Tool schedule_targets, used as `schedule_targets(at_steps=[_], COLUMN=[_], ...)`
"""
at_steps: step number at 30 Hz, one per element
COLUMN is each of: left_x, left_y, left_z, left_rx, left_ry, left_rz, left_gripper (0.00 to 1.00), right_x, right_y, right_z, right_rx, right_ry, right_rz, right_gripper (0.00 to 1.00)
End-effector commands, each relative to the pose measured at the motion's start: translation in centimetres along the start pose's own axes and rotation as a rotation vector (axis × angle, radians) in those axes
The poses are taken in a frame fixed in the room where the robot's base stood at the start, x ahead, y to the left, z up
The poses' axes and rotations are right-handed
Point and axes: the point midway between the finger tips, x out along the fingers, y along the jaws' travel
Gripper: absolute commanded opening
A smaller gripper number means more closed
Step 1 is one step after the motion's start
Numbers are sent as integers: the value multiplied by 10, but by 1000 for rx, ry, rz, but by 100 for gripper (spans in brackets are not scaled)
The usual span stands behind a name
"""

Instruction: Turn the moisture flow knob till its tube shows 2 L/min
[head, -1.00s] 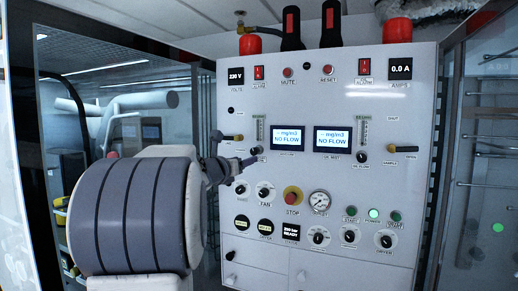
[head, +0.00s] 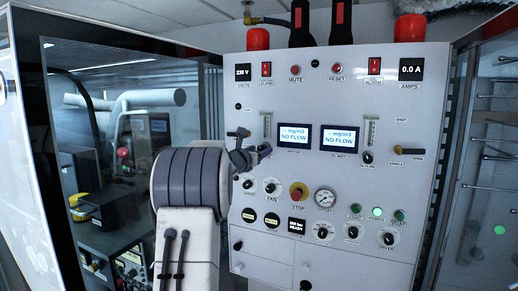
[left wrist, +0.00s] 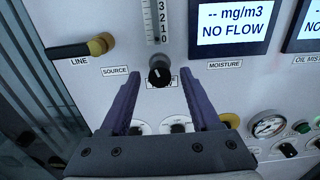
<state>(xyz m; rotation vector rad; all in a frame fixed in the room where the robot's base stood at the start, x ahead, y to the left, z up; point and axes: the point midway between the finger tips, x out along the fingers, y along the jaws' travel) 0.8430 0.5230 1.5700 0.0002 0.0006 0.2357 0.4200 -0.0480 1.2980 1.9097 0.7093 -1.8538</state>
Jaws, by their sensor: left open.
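The black moisture flow knob (left wrist: 160,70) is in the left wrist view, just under its clear tube (left wrist: 153,22) with scale marks 3, 2, 1, 0. The tube's reading cannot be made out. The moisture display (left wrist: 233,22) beside it says NO FLOW. My left gripper (left wrist: 159,78) is open, with one finger on each side of the knob in the picture; I cannot tell whether either touches it. In the head view the gripper (head: 250,155) is at the panel just below the moisture tube (head: 267,127) and hides most of the knob. My right gripper is not in view.
The panel (head: 350,95) carries a second tube (head: 371,132) with the oil mist knob (head: 367,158). A yellow-tipped line lever (left wrist: 98,45) is left of the moisture knob. A red stop button (head: 298,192), a gauge (head: 325,198) and several small knobs sit below.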

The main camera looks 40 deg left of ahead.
Motion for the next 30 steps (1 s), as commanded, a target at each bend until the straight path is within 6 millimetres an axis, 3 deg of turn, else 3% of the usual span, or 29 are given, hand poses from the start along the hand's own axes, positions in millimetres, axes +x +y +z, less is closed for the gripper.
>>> schedule_targets(at_steps=[4, 9, 20, 30], left_x=[0, 0, 0, -1], left_y=[0, 0, 0, 0], left_z=[0, 0, 0, -1], left_rx=[0, 0, -35, -251], left_ry=[0, 0, -1, -2], left_rz=[0, 0, 0, 1], left_gripper=[63, 0, 0, 0], right_x=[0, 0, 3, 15], right_y=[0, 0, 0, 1], right_z=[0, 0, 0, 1], right_rx=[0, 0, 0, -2], right_ry=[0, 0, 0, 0], right_rz=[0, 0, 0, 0], right_gripper=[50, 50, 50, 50])
